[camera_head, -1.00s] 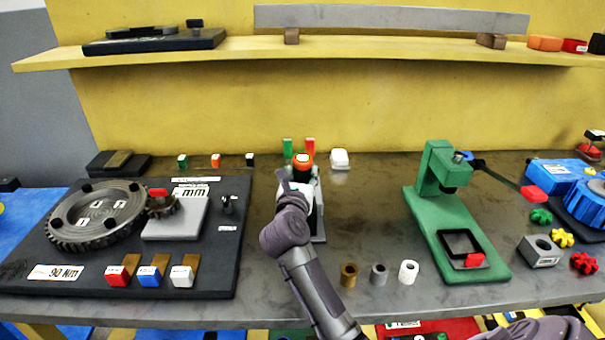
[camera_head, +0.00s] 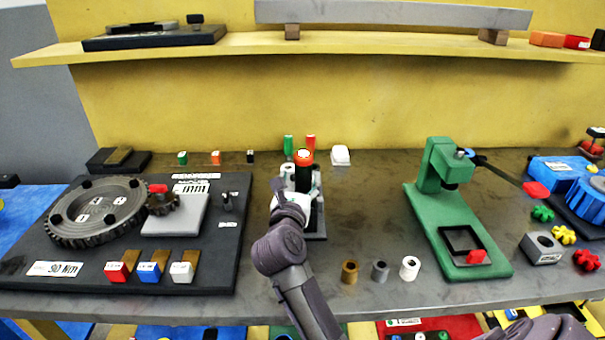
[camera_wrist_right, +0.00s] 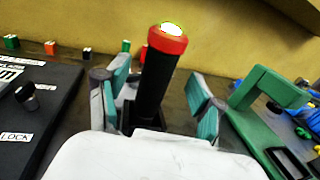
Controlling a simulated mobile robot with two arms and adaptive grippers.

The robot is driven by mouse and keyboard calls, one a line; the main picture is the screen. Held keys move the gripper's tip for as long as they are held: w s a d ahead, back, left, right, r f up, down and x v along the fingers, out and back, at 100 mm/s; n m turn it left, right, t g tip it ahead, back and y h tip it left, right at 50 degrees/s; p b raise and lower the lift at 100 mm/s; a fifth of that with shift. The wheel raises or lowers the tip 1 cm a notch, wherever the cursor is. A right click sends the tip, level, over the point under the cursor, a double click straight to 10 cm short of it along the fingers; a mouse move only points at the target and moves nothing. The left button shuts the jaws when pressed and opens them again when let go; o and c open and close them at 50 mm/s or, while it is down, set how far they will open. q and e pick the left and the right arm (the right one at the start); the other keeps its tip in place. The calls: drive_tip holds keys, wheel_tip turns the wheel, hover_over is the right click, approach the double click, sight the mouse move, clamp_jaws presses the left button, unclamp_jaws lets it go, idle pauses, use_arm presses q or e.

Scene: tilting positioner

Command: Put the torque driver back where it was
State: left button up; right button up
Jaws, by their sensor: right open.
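The torque driver (camera_head: 305,172) has a black shaft, a red-orange collar and a pale top. It stands about upright at the middle of the bench, over a dark stand (camera_head: 317,222). In the right wrist view the driver (camera_wrist_right: 158,82) rises between the two teal-padded fingers of my right gripper (camera_wrist_right: 155,98). The fingers are spread, with a visible gap on each side of the shaft. In the head view my right gripper (camera_head: 301,190) partly covers the driver's lower part. The driver's lower end is hidden. My left gripper is not in view.
A dark board with a large gear (camera_head: 97,213) lies to the left. A green press (camera_head: 455,220) stands to the right. Three small sleeves (camera_head: 380,271) stand near the front edge. Green and red-topped pegs (camera_head: 288,144) and a white block (camera_head: 340,155) are behind the driver.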

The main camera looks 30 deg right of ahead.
drive_tip(key=b+v, duration=0.1)
drive_tip(key=v, duration=0.6)
idle(0.3)
